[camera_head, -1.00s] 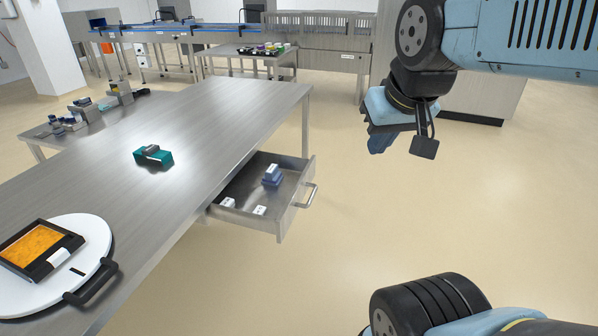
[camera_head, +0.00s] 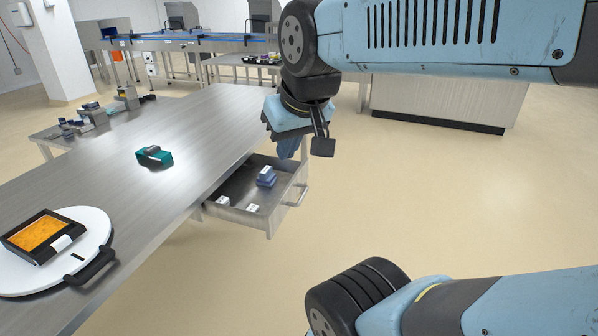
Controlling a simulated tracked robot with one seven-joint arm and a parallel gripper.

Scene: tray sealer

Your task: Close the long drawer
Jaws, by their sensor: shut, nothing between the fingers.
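The long drawer (camera_head: 240,213) is pulled out from under the right side of the steel table. Its bar handle (camera_head: 297,195) is on the outer front, facing right. A blue stacked item (camera_head: 266,177) and two small white items, one of them a white block (camera_head: 222,200), lie inside. My gripper (camera_head: 288,152) is shut and empty. It hangs above the far end of the drawer in the picture, pointing down, with no visible contact. My gripper hides part of the table's far right corner and leg.
On the steel table (camera_head: 190,130) are a teal object (camera_head: 155,156) and a white round board (camera_head: 92,232) with a black handle and an orange-filled tray (camera_head: 40,235). Open floor (camera_head: 430,200) lies right of the drawer. Other benches stand behind.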

